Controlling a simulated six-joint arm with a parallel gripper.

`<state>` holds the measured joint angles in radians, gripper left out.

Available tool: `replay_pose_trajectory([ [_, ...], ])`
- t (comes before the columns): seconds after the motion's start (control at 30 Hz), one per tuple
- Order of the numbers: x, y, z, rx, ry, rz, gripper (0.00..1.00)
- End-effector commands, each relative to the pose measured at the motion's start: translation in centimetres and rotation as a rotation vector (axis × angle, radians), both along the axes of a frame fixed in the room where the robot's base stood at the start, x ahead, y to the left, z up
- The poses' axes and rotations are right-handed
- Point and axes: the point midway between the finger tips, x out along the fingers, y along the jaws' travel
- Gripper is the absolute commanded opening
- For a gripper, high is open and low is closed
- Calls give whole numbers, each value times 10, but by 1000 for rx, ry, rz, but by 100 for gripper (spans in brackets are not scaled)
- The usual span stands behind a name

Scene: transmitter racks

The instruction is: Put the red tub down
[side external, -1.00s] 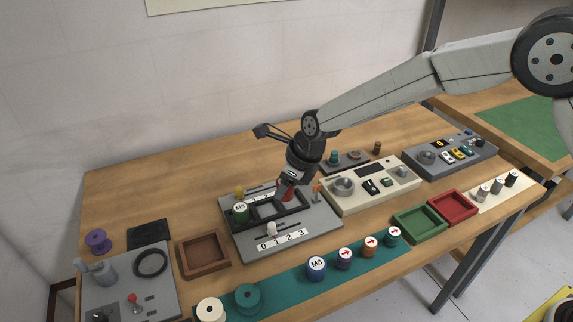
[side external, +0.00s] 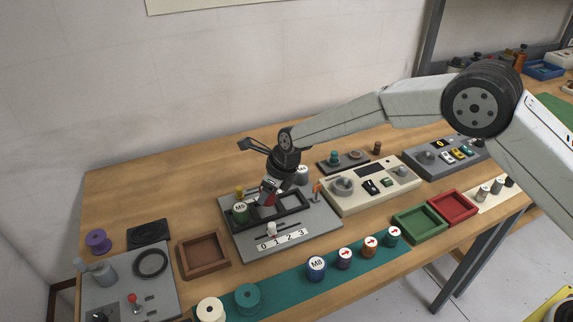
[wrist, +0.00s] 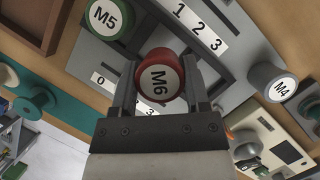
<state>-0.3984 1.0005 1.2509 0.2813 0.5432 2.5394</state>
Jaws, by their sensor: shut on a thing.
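The red tub (wrist: 158,62), a round canister marked M6, is between the two fingers of my gripper (wrist: 160,82) in the wrist view. In the side view my gripper (side external: 268,188) holds it over the dark slotted rack (side external: 290,210) on a grey panel. The tub (side external: 266,199) is partly hidden by the fingers there. A green canister marked M5 (side external: 240,213) sits in the rack's left part, to the left of the tub. I cannot tell whether the tub's base touches the rack.
A grey canister marked M4 (side external: 302,176) stands behind the rack. A slider with a 0-to-3 scale (side external: 282,241) lies in front. A brown tray (side external: 204,268) is left, a cream console (side external: 395,193) right. Several canisters stand on the teal strip (side external: 285,284).

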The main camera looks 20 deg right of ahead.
Motion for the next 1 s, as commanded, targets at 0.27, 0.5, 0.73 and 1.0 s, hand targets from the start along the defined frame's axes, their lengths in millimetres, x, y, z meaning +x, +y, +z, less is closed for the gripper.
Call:
replay_pose_trajectory([
  [0.27, 5, 2, -18, 0, 1, 0, 0],
  [0.5, 5, 2, -36, 2, -2, -1, 0],
  [0.73, 5, 2, -36, 2, -2, 0, 0],
  [1.0, 5, 2, -39, 1, -1, 0, 85],
])
